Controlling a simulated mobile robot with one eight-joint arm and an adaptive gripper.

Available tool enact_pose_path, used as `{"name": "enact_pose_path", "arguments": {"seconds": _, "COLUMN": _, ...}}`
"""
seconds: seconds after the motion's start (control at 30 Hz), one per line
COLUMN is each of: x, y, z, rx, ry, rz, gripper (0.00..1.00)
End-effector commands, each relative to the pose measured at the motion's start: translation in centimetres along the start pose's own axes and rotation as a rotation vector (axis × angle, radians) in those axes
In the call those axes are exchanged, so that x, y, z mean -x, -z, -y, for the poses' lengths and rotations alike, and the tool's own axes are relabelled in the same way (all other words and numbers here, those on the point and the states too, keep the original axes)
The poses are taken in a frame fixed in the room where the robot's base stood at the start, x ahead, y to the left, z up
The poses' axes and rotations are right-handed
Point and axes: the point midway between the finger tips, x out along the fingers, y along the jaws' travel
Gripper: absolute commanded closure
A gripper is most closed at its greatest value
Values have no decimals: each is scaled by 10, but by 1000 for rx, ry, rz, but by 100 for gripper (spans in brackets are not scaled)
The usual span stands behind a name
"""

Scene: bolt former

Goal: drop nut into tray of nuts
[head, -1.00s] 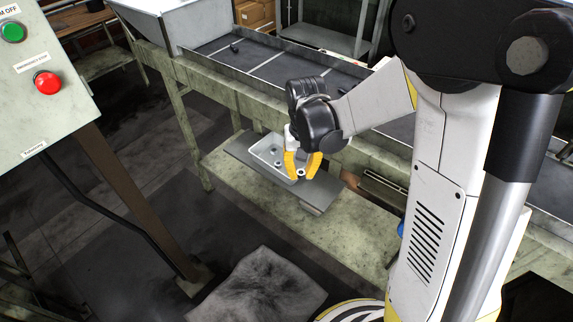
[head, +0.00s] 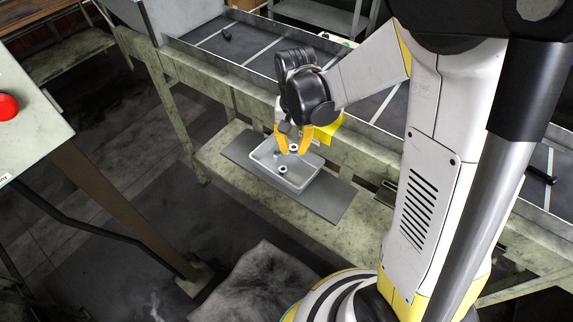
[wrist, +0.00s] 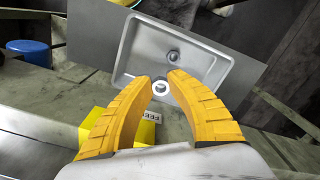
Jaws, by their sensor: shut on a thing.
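My gripper (head: 293,151) has yellow fingers closed on a small metal nut (head: 293,147). In the wrist view the held nut (wrist: 160,87) shows between the two fingertips (wrist: 159,79). The light grey tray (head: 300,190) rests on a flat grey board. In the head view the fingertips and held nut overlap the tray's far part; their height above it is hard to tell. A loose nut (head: 283,170) lies on the tray floor. In the wrist view the tray (wrist: 126,48) lies just beyond the fingertips, with a nut (wrist: 173,55) inside.
The grey board (head: 335,205) lies on a worn low shelf (head: 365,228). A yellow box (head: 328,131) is right behind the gripper. A conveyor (head: 252,50) runs behind, above the shelf. A control panel (head: 25,120) stands at the left. A blue round object (wrist: 30,50) shows in the wrist view.

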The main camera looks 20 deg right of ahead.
Motion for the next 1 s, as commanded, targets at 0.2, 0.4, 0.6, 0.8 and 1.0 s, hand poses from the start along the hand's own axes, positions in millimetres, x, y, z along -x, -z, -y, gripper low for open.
{"name": "enact_pose_path", "arguments": {"seconds": 0.2, "x": -30, "y": 0, "z": 0, "rx": 0, "ry": 0, "rz": 0, "gripper": 100}}
{"name": "enact_pose_path", "arguments": {"seconds": 0.4, "x": -35, "y": 0, "z": 0, "rx": 0, "ry": 0, "rz": 0, "gripper": 100}}
{"name": "enact_pose_path", "arguments": {"seconds": 0.6, "x": -34, "y": 0, "z": 0, "rx": 0, "ry": 0, "rz": 0, "gripper": 69}}
{"name": "enact_pose_path", "arguments": {"seconds": 0.8, "x": -34, "y": 0, "z": 0, "rx": 1, "ry": 0, "rz": 0, "gripper": 58}}
{"name": "enact_pose_path", "arguments": {"seconds": 1.0, "x": -31, "y": 0, "z": 0, "rx": 0, "ry": 0, "rz": 0, "gripper": 58}}
